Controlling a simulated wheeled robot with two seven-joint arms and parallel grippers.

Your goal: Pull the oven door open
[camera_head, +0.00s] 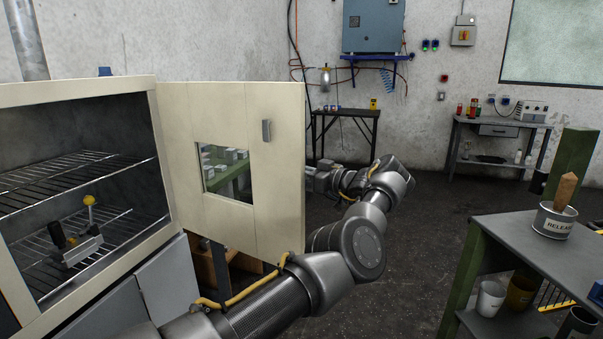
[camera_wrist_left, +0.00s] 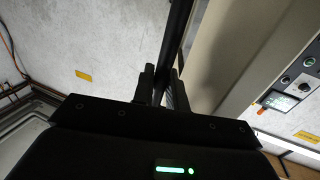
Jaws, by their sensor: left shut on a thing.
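The oven (camera_head: 160,130) stands at the left with its cream door (camera_head: 178,125) swung wide open, showing wire racks inside. The door has a small window and a grey latch block on its inner face. My left arm reaches around the door's free edge to its outer side, so the head view hides my left fingers behind the door. In the left wrist view my left gripper (camera_wrist_left: 163,78) is shut on the dark bar-shaped door handle (camera_wrist_left: 179,30). My right gripper is in neither view.
A small fixture with a yellow knob (camera_head: 89,200) sits on the lower rack. A grey worktable (camera_head: 500,240) with a labelled tin (camera_head: 554,220) stands at right. A dark side table (camera_head: 345,115) and a bench (camera_head: 500,125) stand at the back wall. Floor between them is clear.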

